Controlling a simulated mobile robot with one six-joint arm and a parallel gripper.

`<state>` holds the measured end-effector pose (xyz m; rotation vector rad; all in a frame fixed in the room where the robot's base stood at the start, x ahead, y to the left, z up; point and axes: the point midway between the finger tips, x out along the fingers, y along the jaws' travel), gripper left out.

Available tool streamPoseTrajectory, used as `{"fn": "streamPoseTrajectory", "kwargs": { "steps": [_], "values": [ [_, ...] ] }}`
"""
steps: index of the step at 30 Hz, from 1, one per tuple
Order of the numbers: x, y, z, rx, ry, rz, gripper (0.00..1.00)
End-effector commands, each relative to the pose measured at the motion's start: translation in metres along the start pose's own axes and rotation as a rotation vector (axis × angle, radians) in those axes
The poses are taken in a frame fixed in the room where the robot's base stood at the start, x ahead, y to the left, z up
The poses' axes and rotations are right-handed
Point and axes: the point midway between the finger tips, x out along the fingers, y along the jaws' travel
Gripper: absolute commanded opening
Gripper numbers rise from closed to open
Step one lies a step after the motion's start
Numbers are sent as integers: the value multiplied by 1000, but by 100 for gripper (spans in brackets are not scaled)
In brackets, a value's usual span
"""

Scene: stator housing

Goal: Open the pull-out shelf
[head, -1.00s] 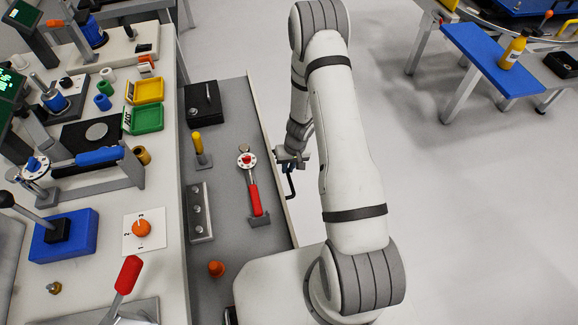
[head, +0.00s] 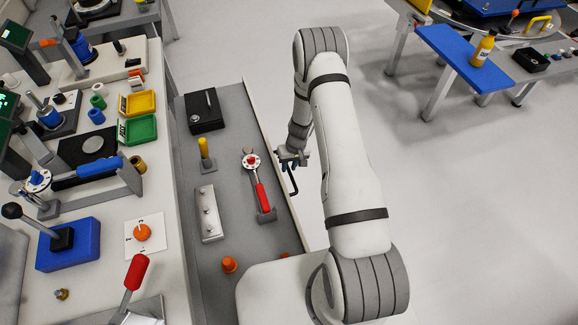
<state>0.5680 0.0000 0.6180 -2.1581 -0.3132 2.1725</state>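The pull-out shelf (head: 231,150) is a long grey board with a pale front edge, standing out from the right side of the white workbench (head: 159,205). Several items lie on its exposed surface. A dark bent handle (head: 293,184) shows at its outer edge. My gripper (head: 291,160) is at this handle, beside the shelf's outer edge, and appears shut on it. The fingertips are small and partly hidden, and the handle's lower end sticks out below them.
The shelf carries a black box (head: 204,111), a yellow-topped post (head: 204,147), a metal block (head: 208,213), a red-handled lever (head: 262,197) and an orange knob (head: 229,265). A blue bench (head: 466,59) stands at the upper right. The floor (head: 470,210) to the right is clear.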

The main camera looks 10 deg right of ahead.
Motion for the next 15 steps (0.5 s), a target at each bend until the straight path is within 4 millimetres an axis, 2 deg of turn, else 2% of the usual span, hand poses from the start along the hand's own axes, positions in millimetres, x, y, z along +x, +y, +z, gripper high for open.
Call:
{"fn": "streamPoseTrajectory", "kwargs": {
  "steps": [3,10,15],
  "values": [
    [0,0,1,-1,-2,0,34],
    [0,-1,1,-1,-2,-1,34],
    [-13,-1,0,-2,-1,-1,34]
  ]
}}
